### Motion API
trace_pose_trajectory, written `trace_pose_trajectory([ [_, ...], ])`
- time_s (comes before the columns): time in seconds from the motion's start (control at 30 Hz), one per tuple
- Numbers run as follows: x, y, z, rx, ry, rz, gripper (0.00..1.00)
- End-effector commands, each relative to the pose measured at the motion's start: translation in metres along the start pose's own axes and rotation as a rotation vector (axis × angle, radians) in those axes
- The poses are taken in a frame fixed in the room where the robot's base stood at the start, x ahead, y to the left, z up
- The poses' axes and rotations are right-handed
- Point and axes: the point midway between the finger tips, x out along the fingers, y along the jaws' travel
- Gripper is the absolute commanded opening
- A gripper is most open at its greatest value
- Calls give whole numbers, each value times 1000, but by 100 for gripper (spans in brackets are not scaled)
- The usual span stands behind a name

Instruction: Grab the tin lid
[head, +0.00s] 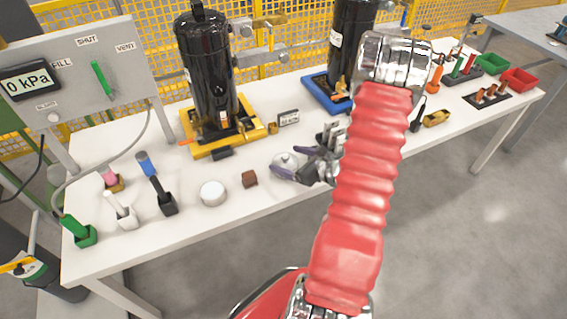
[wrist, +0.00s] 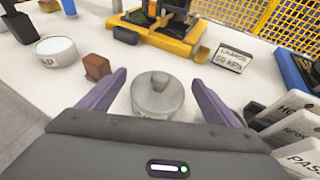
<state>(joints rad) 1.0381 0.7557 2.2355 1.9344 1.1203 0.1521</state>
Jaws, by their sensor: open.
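The tin lid (wrist: 158,88) is a round grey lid with a small knob on top. It appears to sit on a low tin (wrist: 150,114), mostly hidden below it. In the head view the lid (head: 285,159) is near the front of the white table, left of my arm. My gripper (wrist: 159,81) is open, with one purple finger on each side of the lid. I cannot tell whether either finger touches it. The gripper (head: 295,162) also shows in the head view, at the lid's right side.
A brown block (wrist: 97,67) stands left of the left finger, with a white round tin (wrist: 56,50) beyond it. A yellow base (wrist: 165,37) and a small sign (wrist: 232,57) stand behind. Labelled cards (wrist: 292,128) are close on the right.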

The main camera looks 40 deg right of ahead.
Motion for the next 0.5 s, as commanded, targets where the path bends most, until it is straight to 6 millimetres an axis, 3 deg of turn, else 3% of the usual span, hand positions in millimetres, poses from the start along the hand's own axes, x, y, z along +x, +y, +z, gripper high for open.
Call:
trace_pose_trajectory([
  [0.2, 20, 0, 0, 0, 0, 1, 85],
  [0.5, 20, 0, 0, 0, 0, 1, 85],
])
